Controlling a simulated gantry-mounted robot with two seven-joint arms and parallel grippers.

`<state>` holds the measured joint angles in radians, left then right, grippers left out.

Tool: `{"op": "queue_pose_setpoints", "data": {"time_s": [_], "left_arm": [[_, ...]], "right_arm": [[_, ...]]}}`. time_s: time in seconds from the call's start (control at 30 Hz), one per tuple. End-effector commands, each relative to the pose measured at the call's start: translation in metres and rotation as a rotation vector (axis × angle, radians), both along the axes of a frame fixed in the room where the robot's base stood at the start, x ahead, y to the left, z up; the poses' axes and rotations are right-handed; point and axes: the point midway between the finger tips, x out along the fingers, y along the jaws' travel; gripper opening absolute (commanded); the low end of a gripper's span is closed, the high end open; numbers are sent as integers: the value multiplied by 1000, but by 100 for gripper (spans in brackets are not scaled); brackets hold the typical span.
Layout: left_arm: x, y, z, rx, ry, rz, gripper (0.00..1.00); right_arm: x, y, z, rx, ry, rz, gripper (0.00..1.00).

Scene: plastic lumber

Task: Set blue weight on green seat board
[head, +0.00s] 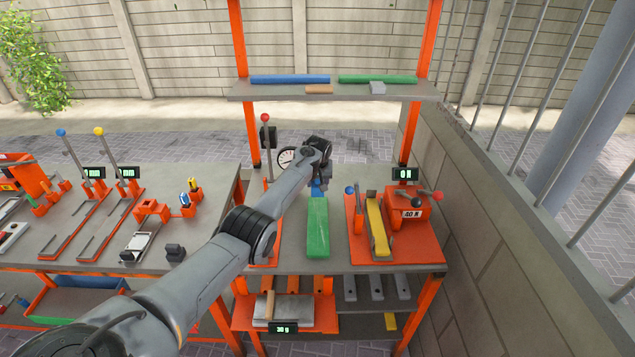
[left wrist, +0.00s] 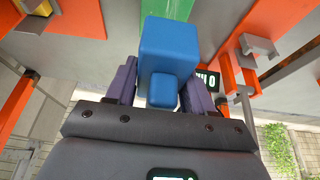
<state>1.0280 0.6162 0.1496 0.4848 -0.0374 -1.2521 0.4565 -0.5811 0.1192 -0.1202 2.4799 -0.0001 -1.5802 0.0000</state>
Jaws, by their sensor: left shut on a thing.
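The blue weight (left wrist: 168,45) is a blue block with a smaller knob, held between the purple-grey fingers of my left gripper (left wrist: 162,84) in the left wrist view. In the head view, a bit of the blue weight (head: 318,189) shows below my left gripper (head: 322,182), at the far end of the green seat board. The green seat board (head: 317,230) lies lengthwise on the right table; part of it (left wrist: 167,8) shows beyond the weight in the left wrist view. I cannot tell whether the weight touches the board. My right gripper is in neither view.
Right of the board stands an orange fixture with a yellow bar (head: 378,232) and a box marked 40 N (head: 409,213). A round dial (head: 287,158) and a red-knobbed lever (head: 266,119) stand to the left. A shelf (head: 385,93) crosses above the back.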

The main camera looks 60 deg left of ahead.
Motion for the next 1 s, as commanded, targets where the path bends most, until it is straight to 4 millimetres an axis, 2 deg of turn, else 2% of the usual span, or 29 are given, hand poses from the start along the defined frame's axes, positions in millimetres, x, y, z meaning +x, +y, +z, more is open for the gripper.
{"op": "queue_pose_setpoints", "data": {"time_s": [0.1,0.7,1.0], "left_arm": [[1,1,6,3,-8,1,0],[2,1,-41,4,-8,0,0],[2,1,-55,4,-8,0,0]], "right_arm": [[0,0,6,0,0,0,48],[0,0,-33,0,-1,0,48],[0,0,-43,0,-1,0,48]]}}
